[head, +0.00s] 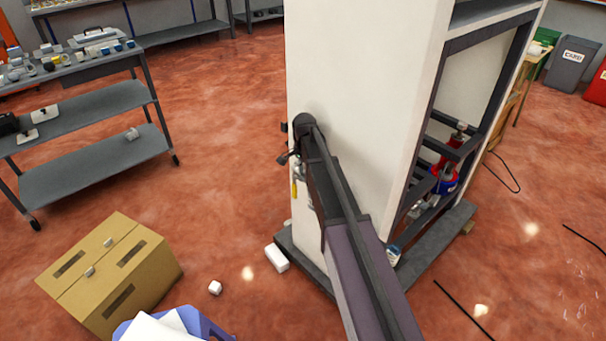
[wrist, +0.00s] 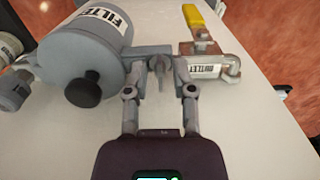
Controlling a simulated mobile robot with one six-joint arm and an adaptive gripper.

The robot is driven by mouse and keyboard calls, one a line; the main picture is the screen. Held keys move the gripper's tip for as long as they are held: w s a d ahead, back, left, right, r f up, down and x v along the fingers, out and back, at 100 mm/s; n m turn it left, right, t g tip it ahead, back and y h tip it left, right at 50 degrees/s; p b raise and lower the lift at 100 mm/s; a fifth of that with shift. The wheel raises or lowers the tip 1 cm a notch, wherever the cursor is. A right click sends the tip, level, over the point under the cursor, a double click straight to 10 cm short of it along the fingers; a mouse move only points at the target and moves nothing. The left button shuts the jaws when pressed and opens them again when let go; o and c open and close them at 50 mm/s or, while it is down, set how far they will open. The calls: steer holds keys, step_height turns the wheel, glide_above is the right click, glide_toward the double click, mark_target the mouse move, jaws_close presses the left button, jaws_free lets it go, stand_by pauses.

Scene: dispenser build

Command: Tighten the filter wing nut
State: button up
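The grey filter canister (wrist: 92,42) with a FILTER label and a black knob (wrist: 83,90) is at the upper left of the wrist view. A grey bracket joins it on the right, and the small grey filter wing nut (wrist: 158,72) sits there. My gripper (wrist: 158,76) is open, with one finger on each side of the wing nut. I cannot tell whether the fingers touch it. In the head view my arm runs up along the white cabinet (head: 362,70), and the wing nut cannot be made out there.
A valve labelled INLET (wrist: 208,68) with a yellow handle (wrist: 203,20) is just right of the fingers; its handle also shows in the head view (head: 294,188). A cardboard box (head: 110,270) and a grey shelf cart (head: 90,130) stand left. A cable lies on the floor right.

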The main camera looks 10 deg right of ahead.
jaws_close()
